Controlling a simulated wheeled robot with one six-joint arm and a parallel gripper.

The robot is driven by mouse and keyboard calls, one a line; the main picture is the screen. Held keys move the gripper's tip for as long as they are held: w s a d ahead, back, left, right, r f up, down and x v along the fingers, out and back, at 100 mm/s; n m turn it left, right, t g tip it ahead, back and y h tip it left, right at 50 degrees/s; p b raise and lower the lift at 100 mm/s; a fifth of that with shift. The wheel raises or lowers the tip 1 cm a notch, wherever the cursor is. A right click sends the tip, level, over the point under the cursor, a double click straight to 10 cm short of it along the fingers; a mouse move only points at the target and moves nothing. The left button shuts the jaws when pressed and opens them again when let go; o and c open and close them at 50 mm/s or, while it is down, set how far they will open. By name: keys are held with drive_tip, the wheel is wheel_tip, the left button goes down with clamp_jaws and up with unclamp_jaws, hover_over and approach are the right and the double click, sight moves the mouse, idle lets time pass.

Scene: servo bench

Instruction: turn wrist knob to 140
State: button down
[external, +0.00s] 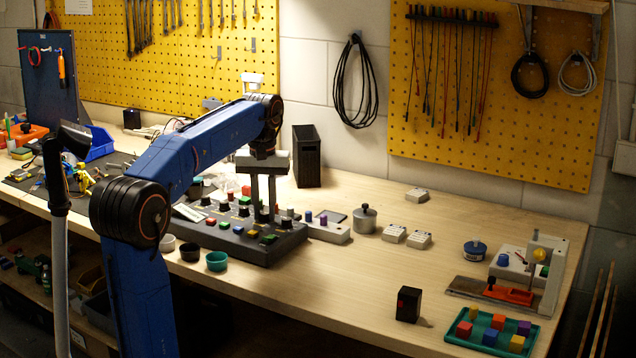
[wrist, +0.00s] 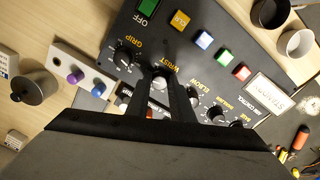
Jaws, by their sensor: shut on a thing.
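The dark control panel (external: 284,247) lies on the bench with a row of knobs and coloured buttons. In the wrist view the panel (wrist: 175,50) shows upside down and tilted. The wrist knob (wrist: 160,80), beside the printed word WRIST, sits between my two fingers. My gripper (wrist: 162,88) is shut on this knob, pointing down at the panel. In the external view my gripper (external: 264,215) reaches down to the panel's back row. The knob's pointer and scale are mostly hidden by the fingers, so I cannot read its setting.
The grip knob (wrist: 125,58) is close on one side and the elbow knob (wrist: 194,96) on the other.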

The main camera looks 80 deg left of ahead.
sight(265, 213)
idle(0.4)
drive_tip(key=c, duration=1.6)
unclamp_jaws()
drive_tip(key=shift+o, duration=0.2)
drive_tip(key=shift+r, duration=0.1)
wheel_tip(265, 213, up, 17)
drive_tip(key=shift+r, duration=0.15)
